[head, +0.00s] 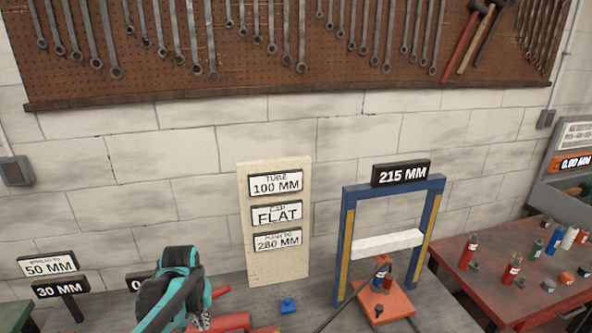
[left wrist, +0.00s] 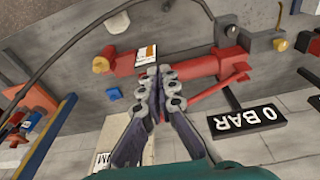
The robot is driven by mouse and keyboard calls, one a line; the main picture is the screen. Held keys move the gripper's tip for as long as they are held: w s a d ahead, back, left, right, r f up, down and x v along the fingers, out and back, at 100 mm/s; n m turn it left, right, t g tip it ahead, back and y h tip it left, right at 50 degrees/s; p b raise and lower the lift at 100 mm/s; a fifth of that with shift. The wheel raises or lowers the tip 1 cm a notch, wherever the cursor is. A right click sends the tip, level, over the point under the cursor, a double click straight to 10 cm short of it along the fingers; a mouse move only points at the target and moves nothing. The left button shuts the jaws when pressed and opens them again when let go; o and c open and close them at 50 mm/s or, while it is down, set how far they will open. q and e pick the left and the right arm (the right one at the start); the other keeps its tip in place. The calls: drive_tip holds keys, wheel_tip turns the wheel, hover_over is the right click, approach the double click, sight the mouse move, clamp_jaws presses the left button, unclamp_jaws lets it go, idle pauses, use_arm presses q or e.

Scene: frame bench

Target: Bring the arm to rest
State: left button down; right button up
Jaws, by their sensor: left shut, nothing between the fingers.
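My left arm (head: 172,292), teal and black, reaches in at the lower left of the head view. My left gripper (left wrist: 158,72) is shut and empty in the left wrist view, its fingertips together in front of a red cylinder tool (left wrist: 190,64) on the grey bench. The same red tool (head: 232,321) shows partly behind the arm at the bottom of the head view. I cannot tell whether the fingertips touch it. My right gripper is not in view.
A blue press frame (head: 432,212) marked 215 MM stands right of centre, with an orange plate (head: 395,304) in it. A blue block (head: 288,306) lies on the bench. A 0 BAR sign (left wrist: 246,121) stands near the red tool. A red table (head: 480,285) is at right.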

use_arm(q)
drive_tip(key=s+d+f+m+t+b, duration=0.1)
drive_tip(key=s+d+t+b, duration=0.1)
drive_tip(key=s, duration=0.6)
drive_tip(key=s+d+f+m+t+b, duration=0.1)
drive_tip(key=s+d+t+b, duration=0.2)
drive_tip(key=s, duration=0.5)
drive_tip(key=shift+d+f+t+b, duration=0.3)
drive_tip(key=shift+d+f+b, duration=0.1)
drive_tip(key=shift+d+b, duration=0.25)
drive_tip(key=shift+s, duration=0.15)
